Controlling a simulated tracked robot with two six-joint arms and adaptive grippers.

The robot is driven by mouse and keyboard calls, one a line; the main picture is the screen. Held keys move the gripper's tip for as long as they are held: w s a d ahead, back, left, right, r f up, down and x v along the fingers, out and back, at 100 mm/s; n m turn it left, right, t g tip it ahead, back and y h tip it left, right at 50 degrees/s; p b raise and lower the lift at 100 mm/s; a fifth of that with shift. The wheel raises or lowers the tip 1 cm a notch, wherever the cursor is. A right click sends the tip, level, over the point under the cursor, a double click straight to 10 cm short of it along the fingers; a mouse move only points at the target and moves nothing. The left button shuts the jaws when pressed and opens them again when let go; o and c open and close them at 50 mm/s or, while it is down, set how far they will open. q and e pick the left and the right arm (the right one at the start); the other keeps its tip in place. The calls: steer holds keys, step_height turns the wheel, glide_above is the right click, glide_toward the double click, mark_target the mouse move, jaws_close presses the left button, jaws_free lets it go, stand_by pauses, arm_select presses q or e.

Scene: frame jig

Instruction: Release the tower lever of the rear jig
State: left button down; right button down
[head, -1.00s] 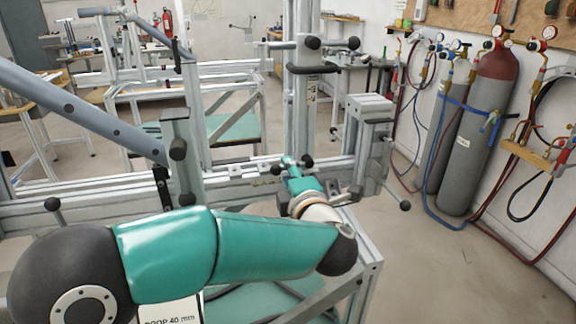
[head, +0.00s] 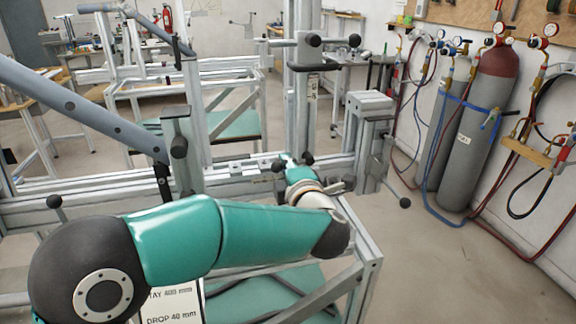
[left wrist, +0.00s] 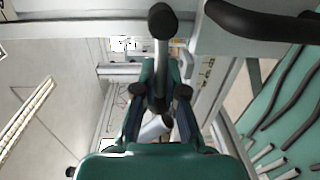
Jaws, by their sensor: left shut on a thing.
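My left gripper (head: 292,160) is at the foot of the upright tower (head: 303,110), above the jig's cross rail (head: 232,184). In the left wrist view, the gripper (left wrist: 158,92) is shut on a lever (left wrist: 161,62), a metal rod with a rounded black knob (left wrist: 162,20) that stands out beyond the fingertips. The fingers lie on either side of the rod. In the head view my wrist and forearm hide most of the held lever. My right gripper is in neither view.
A clamp block (head: 369,103) stands right of the tower, with a black-knobbed handle (head: 404,202) below it. A grey diagonal tube (head: 80,110) crosses the left. Gas cylinders (head: 487,130) stand by the right wall. The floor between is clear.

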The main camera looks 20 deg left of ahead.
arm_select(q)
steer(key=shift+d, duration=0.1)
steer(key=m+p, duration=0.1)
steer(key=r+m+p, duration=0.1)
steer(key=m+p, duration=0.1)
steer(key=shift+w+d+r, duration=0.1)
steer(key=shift+r, duration=0.2)
steer(key=shift+w+d+r+m+p, duration=0.15)
steer(key=shift+r+m+p, duration=0.15)
steer(key=shift+m+p, duration=0.6)
steer(key=shift+w+d+r+m+p, duration=0.1)
steer(key=shift+r+m+p, duration=0.15)
steer(key=shift+m+p, duration=0.65)
steer(key=c, duration=1.2)
jaws_free()
steer(key=shift+s, duration=0.1)
steer(key=v, duration=1.2)
steer(key=shift+d, duration=0.2)
